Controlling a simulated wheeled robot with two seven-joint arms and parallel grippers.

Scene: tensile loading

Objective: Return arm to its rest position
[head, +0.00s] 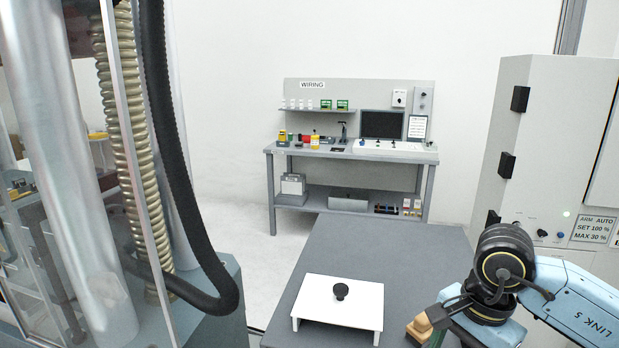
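A light blue arm (577,300) marked LINK 5 comes in from the right edge of the head view, with a thick black joint (503,262) at its bend. I take it for my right arm, though the view does not settle this. Tan-brown pieces (420,328) show at its lower left end, over the grey table, where my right gripper seems to be. Whether it is open or shut, or holds anything, cannot be told. My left arm and gripper are not in view.
A grey cabinet (558,140) with a control panel rises at right. A machine with a black hose (170,130) stands at left. A WIRING bench (350,152) is farther back.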

